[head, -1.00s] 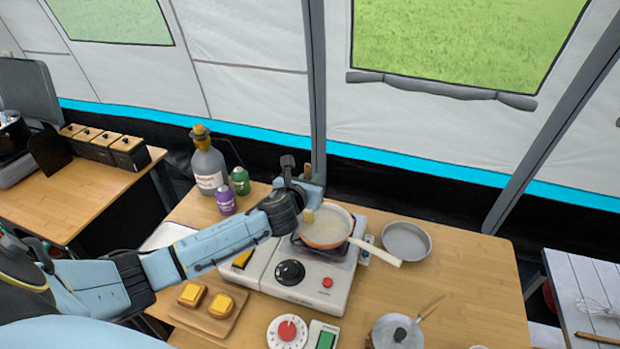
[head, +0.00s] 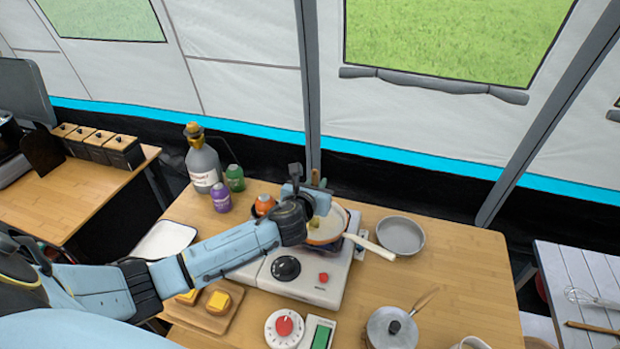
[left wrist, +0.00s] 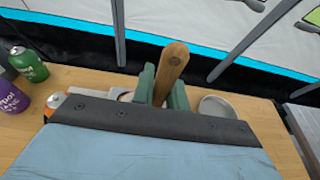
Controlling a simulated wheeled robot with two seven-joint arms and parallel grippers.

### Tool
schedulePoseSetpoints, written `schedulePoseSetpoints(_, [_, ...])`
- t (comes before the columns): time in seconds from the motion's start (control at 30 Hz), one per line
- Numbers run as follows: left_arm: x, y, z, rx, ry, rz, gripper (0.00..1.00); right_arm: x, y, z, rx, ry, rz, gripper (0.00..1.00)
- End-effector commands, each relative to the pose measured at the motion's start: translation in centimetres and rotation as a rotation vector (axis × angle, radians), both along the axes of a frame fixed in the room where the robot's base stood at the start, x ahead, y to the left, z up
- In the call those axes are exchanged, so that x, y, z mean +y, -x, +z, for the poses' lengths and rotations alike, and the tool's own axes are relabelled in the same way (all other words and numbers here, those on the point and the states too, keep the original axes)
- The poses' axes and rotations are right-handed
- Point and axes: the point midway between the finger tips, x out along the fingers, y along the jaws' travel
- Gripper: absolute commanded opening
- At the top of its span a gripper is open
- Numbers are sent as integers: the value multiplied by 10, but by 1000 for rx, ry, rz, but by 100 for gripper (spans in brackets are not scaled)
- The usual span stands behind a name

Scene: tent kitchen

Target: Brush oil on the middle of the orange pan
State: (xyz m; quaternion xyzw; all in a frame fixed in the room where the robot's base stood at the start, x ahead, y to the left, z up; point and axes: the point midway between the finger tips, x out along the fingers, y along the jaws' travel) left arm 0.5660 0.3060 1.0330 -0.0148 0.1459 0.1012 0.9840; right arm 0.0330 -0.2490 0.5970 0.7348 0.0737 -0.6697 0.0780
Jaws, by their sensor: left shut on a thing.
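The orange pan (head: 338,231) sits on the portable stove (head: 330,286), its pale handle pointing to the lower right. Its inside is cream-coloured. My left gripper (head: 317,197) is over the left and middle part of the pan. In the left wrist view the green fingers of my left gripper (left wrist: 162,90) are shut on a wooden handle (left wrist: 173,62), which I take to be the brush handle. The brush's bristle end looks to be down at the pan, but whether it touches the surface I cannot tell. My right gripper is not in view.
A grey bottle (head: 204,165), a green bottle (head: 235,178), a purple bottle (head: 221,197) and an orange-topped bottle (head: 264,204) stand left of the pan. A grey pan (head: 400,236) lies to its right. A lidded pot (head: 393,329) and timer (head: 284,327) are nearer.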

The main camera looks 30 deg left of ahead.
Motion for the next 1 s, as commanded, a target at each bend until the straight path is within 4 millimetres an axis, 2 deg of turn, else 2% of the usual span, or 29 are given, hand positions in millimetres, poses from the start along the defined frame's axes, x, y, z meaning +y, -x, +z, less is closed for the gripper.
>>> schedulePoseSetpoints(0.27, [-8,1,0,0,0,0,0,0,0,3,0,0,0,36])
schedulePoseSetpoints(0.7, [-43,7,0,0,1,0,0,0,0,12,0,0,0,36])
schedulePoseSetpoints(1.0, [-46,-5,-2,-1,0,1,0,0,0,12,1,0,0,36])
